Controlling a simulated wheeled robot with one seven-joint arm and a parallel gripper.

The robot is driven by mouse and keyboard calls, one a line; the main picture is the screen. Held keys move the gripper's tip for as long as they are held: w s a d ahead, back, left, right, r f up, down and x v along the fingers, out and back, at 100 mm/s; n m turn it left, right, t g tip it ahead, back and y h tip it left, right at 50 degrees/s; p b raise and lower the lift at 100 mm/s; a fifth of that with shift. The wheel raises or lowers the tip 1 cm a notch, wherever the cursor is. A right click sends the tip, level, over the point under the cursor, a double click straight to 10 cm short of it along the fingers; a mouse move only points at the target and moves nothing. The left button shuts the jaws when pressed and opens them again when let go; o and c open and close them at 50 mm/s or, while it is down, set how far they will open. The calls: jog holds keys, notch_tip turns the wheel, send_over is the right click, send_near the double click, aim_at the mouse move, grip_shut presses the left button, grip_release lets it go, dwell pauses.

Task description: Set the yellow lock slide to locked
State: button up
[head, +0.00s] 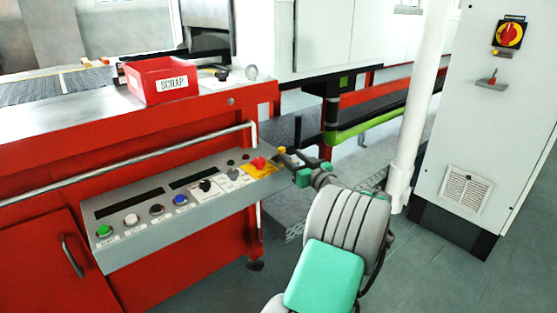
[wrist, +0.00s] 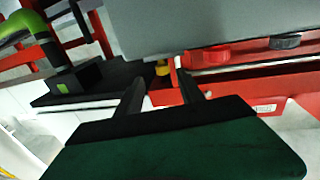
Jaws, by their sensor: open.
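A small yellow piece, which looks like the lock slide (head: 281,150), shows at the right end of the grey control panel. In the wrist view the yellow piece (wrist: 162,68) sits at the panel's edge beside a thin red upright part. My gripper (head: 292,159) is at that end of the panel, close to the yellow piece. In the wrist view the open fingers of my gripper (wrist: 159,82) point towards it, one to each side, with nothing held. I cannot tell whether they touch it, nor the slide's setting.
The control panel (head: 133,247) carries several buttons and a red emergency knob (head: 258,163) close to my gripper. A red scrap bin (head: 163,82) stands on the machine. A grey cabinet (head: 465,130) with a red rotary switch (head: 509,34) and a white pipe (head: 418,95) stand at right.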

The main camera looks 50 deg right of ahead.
aim_at(284, 151)
jog(key=x, duration=0.4)
jog(key=b+x, duration=0.1)
jog(key=x, duration=0.1)
jog(key=shift+w+a, duration=0.15)
jog(key=shift+w, duration=0.25)
jog(key=shift+c, duration=0.3)
grip_shut()
dwell(0.5)
